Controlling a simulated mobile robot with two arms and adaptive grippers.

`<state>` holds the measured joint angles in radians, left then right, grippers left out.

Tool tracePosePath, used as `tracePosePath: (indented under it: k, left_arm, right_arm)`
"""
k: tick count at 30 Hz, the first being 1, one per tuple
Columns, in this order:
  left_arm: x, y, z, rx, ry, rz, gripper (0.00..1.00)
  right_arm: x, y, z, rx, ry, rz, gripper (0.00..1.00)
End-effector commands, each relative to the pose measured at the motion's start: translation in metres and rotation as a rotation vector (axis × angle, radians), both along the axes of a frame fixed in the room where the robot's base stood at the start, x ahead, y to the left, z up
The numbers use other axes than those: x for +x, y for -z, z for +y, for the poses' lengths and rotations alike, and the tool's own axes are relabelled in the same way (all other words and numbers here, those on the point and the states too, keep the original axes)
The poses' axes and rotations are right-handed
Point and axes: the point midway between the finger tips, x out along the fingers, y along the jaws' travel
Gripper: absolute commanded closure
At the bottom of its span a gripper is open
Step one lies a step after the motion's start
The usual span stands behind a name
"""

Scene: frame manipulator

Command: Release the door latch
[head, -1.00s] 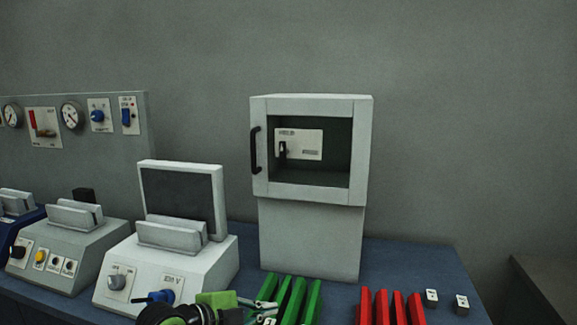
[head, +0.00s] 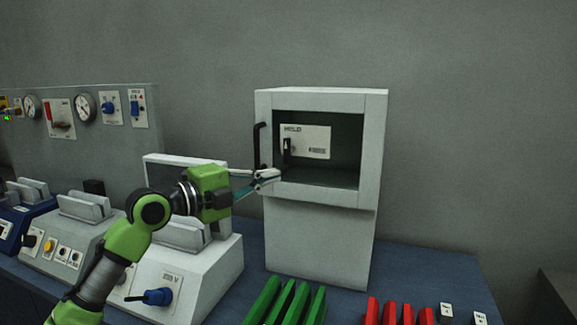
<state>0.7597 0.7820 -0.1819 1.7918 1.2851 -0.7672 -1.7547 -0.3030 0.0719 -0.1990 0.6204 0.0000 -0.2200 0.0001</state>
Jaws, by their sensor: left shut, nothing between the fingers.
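A pale grey cabinet (head: 321,245) stands on the blue bench, with a framed front and a dark opening. A black vertical handle (head: 257,146) is on the left side of its front frame. Behind the opening is a white labelled plate (head: 315,141) with a small black lever (head: 287,150), which looks upright. I cannot tell whether a clear pane covers the opening. My left gripper (head: 268,176) is shut and empty, its fingertips over the frame's lower left part, just below the handle. Contact with the frame cannot be told. My right gripper is not in view.
A white console (head: 205,265) with a blue knob and a screen stands left of the cabinet, partly behind my left arm. Green blocks (head: 285,305) and red blocks (head: 400,312) stand in front. A gauge panel (head: 120,130) is at the back left.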

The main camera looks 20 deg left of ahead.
Motion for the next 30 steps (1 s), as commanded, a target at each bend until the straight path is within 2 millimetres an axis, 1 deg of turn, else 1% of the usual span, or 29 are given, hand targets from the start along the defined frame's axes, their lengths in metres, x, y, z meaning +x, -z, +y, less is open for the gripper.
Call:
tracePosePath:
  k: [5,8,12,18,19,22,27,30]
  left_arm:
    - [0.013,-0.003,-0.009,-0.003,0.002,0.002,1.00]
    - [0.028,-0.005,-0.019,-0.006,0.003,0.002,1.00]
    - [0.054,-0.006,-0.036,-0.007,0.002,0.003,1.00]
    - [0.087,-0.004,-0.056,-0.005,0.002,0.004,1.00]
    - [0.088,-0.003,-0.045,-0.002,-0.005,0.005,1.00]
    - [0.090,-0.002,-0.030,-0.001,-0.003,0.003,1.00]
    - [0.093,0.000,-0.017,0.001,-0.001,0.003,1.00]
    - [0.093,0.001,-0.015,-0.001,0.000,0.003,1.00]
  right_arm:
    - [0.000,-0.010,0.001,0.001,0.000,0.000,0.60]
    - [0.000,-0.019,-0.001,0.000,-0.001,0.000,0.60]
    - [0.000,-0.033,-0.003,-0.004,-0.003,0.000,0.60]
    - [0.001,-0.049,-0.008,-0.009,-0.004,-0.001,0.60]
    - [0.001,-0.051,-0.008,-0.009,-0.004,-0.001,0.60]
    - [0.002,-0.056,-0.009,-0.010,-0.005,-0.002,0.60]
    - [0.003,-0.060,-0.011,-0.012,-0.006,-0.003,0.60]
    - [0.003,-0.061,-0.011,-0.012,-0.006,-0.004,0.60]
